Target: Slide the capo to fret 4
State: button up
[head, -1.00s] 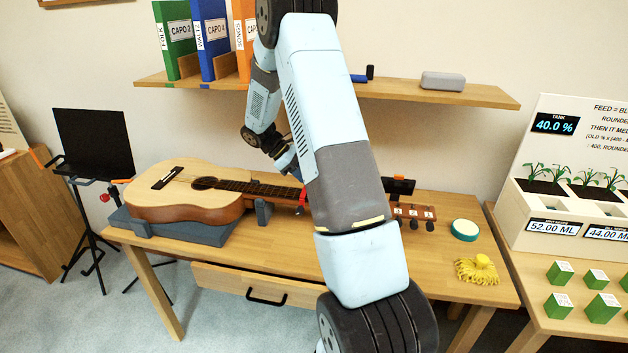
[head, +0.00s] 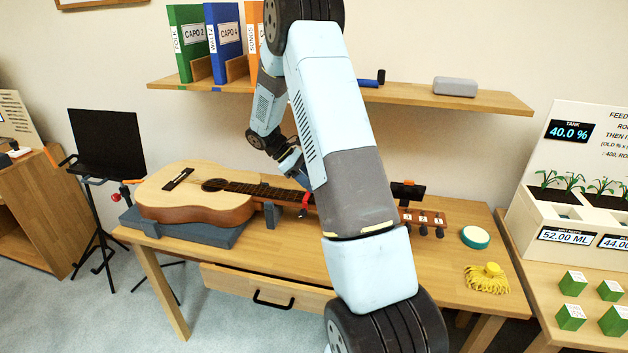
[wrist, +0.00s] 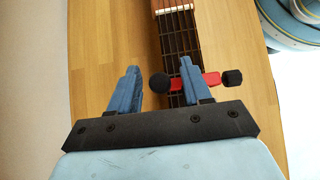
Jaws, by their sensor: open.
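The guitar (head: 160,190) lies on its back on the table, its neck pointing right. The red capo (head: 305,200) sits across the neck beside my arm. In the wrist view the capo (wrist: 211,79) crosses the dark fretboard (wrist: 178,45), a black knob at its left end and a black tip at its right. My gripper (wrist: 160,80) is open over the neck. The knob shows between its fingers, and the right finger overlaps the red bar in the picture. I cannot tell whether it touches. The gripper (head: 298,172) is partly hidden in the head view. Fret numbers are not readable.
A grey cradle (head: 190,230) and neck support (head: 272,214) hold the guitar. A black device (head: 408,191) is at the headstock (head: 422,217). A shelf (head: 420,97) with binders (head: 187,50) hangs behind.

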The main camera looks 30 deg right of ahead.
jog(key=v, duration=1.3)
jog(key=shift+w+r, duration=0.25)
jog(key=shift+a, duration=0.15)
jog(key=s+a+r+m+t+y, duration=0.2)
jog(key=s+a+r+t, duration=0.1)
jog(key=s+r, duration=0.55)
jog(key=s+a+r+m+t+y, duration=0.1)
jog(key=s+a+r+m+t, duration=0.15)
jog(key=s+r, duration=0.55)
jog(key=s+a+m+t+y, duration=0.1)
jog(key=s+a+m+t, duration=0.1)
jog(key=s, duration=0.8)
jog(key=s+a+m+t+y, duration=0.2)
jog(key=s+a+m+t, duration=0.1)
jog(key=s, duration=0.7)
jog(key=shift+s+a+r+t+y, duration=0.2)
jog(key=shift+s+r+t+y, duration=0.15)
jog(key=shift+t, duration=0.3)
